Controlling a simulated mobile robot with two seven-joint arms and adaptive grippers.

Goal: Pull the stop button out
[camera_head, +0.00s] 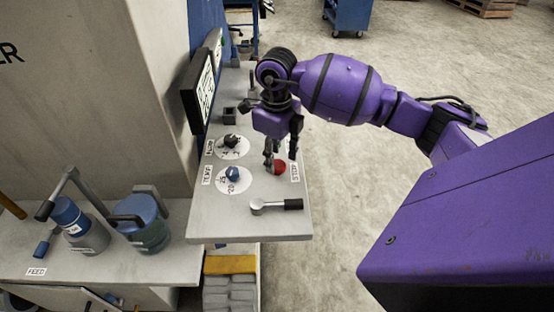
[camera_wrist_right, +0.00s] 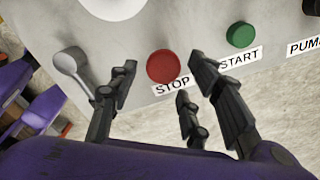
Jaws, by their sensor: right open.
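The red stop button (camera_head: 279,167) sits on the grey control panel, beside the STOP label (camera_head: 294,172). In the right wrist view the stop button (camera_wrist_right: 163,66) shows as a round red cap above the STOP label (camera_wrist_right: 172,86). My right gripper (camera_head: 281,155) is over the panel at the button, fingers pointing down. In the right wrist view its fingers (camera_wrist_right: 165,85) are spread, with the button between and beyond the tips. I cannot tell whether any finger touches it. My left gripper is not in view.
A lever with a black handle (camera_head: 276,205) lies near the button; a green START button (camera_wrist_right: 241,35) is on the other side. A blue TEMP knob (camera_head: 232,173) and a black knob (camera_head: 231,141) are left of it. A screen (camera_head: 199,92) stands at the panel's back edge.

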